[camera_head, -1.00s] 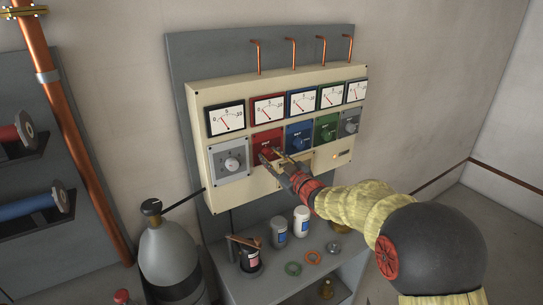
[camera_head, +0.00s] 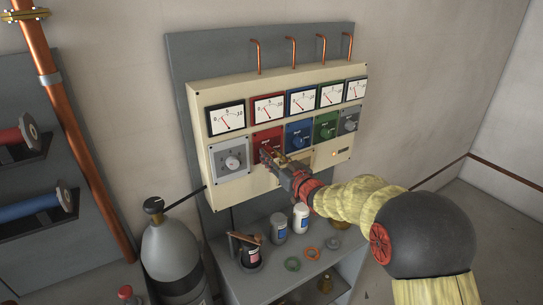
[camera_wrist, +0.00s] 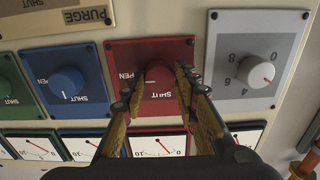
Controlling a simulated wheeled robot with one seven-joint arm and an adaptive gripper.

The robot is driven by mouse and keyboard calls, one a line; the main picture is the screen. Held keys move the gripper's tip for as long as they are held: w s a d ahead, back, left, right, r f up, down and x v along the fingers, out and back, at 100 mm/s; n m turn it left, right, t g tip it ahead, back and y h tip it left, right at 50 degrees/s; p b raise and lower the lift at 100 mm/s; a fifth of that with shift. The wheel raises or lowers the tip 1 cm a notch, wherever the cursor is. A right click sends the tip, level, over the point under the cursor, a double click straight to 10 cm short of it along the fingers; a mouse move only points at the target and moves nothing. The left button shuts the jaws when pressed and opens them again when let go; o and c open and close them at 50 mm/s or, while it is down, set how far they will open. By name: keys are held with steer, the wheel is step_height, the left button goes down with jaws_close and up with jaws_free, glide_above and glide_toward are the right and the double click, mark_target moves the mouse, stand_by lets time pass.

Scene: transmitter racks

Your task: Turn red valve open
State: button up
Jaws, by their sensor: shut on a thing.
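The red valve is a round red knob (camera_wrist: 160,78) on a red square plate (camera_wrist: 118,58) marked SHUT and PEN in the wrist view. In the head view the red plate (camera_head: 266,138) sits on the cream panel, below the red-framed gauge. My gripper (camera_wrist: 158,82) is at the knob, with one finger on each side of it, shut on it. In the head view my gripper (camera_head: 273,158) reaches the red plate from the lower right and hides most of the knob.
A blue knob (camera_wrist: 67,83), a green knob (camera_head: 327,129) and a grey numbered dial (camera_wrist: 257,72) flank the red plate. Gauges sit above them. Below stand a shelf (camera_head: 232,277) with bottles and rings, and a grey gas cylinder (camera_head: 171,250).

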steer(key=shift+f, duration=0.15)
steer(key=shift+c, duration=0.2)
steer(key=o, duration=1.2)
steer(key=shift+c, duration=0.2)
steer(key=v, duration=1.2)
